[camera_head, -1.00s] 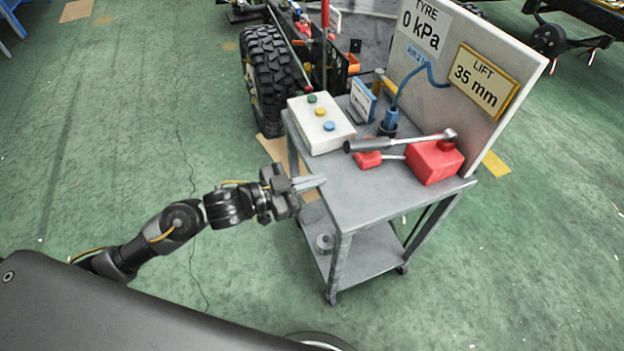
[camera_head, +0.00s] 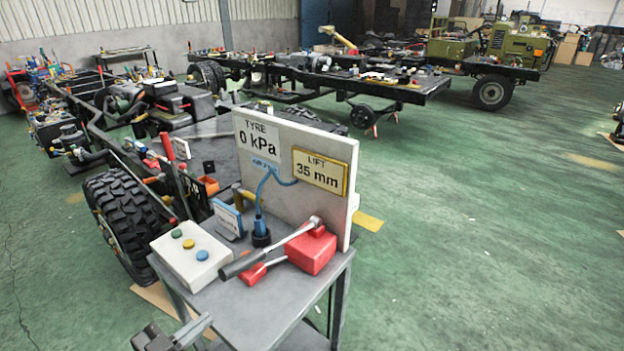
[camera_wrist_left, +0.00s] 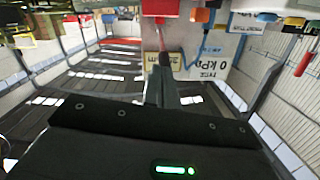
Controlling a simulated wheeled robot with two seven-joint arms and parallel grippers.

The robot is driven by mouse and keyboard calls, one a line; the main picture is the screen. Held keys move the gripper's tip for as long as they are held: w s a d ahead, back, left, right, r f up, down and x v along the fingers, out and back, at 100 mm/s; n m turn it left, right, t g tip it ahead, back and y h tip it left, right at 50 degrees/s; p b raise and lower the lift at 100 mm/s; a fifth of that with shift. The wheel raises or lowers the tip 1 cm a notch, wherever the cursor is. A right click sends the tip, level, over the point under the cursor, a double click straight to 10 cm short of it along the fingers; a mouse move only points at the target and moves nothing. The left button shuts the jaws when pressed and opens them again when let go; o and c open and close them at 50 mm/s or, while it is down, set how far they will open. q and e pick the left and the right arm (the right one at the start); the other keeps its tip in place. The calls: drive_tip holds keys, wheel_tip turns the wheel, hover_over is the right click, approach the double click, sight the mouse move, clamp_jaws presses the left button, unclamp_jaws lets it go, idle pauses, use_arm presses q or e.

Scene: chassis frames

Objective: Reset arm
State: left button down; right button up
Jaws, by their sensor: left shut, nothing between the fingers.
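My left gripper (camera_head: 198,326) shows at the bottom edge of the head view, with most of its arm out of the picture. Its pale fingers are shut with nothing between them, beside the left front edge of the grey cart (camera_head: 265,318). In the left wrist view the fingers (camera_wrist_left: 160,88) point up the picture toward the cart's things, and the scene looks upside down. My right gripper is in neither view.
The cart holds a button box (camera_head: 190,254), a red block (camera_head: 311,250), a long-handled wrench (camera_head: 270,248) and an upright sign board (camera_head: 336,215). A chassis with a large tyre (camera_head: 128,222) stands behind at left. Green floor (camera_head: 480,270) is clear at right.

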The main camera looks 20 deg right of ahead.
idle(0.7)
use_arm(q)
drive_tip(key=w+a+f+n+t+y, duration=0.15)
drive_tip(key=w+a+f+y, duration=0.25)
drive_tip(key=a+f, duration=0.45)
drive_tip(key=w+a+f+n+y, duration=0.25)
drive_tip(key=w+a+f, duration=0.25)
drive_tip(key=f, duration=0.6)
drive_tip(key=s+a+f+n+g+y, duration=0.15)
drive_tip(key=s+a+f, duration=0.25)
drive_tip(key=f, duration=0.5)
drive_tip(key=s+a+f+n+g+y, duration=0.1)
drive_tip(key=s+a+f+y, duration=0.2)
drive_tip(key=f, duration=0.6)
drive_tip(key=s+a+f+n+g+y, duration=0.1)
drive_tip(key=s+f+g, duration=0.2)
drive_tip(key=s+f, duration=0.65)
drive_tip(key=s+a+f+n+g+y, duration=0.1)
drive_tip(key=s+a+f+g, duration=0.1)
drive_tip(key=s+f, duration=0.75)
drive_tip(key=s+d+f+n+g, duration=0.1)
drive_tip(key=s+d, duration=0.2)
drive_tip(key=s, duration=0.8)
drive_tip(key=s+d+f+g, duration=0.1)
drive_tip(key=s+d+g, duration=0.1)
drive_tip(key=s, duration=0.9)
drive_tip(key=shift+s+d+n+g, duration=0.3)
drive_tip(key=shift+s+d+n, duration=0.05)
drive_tip(key=shift+d, duration=0.4)
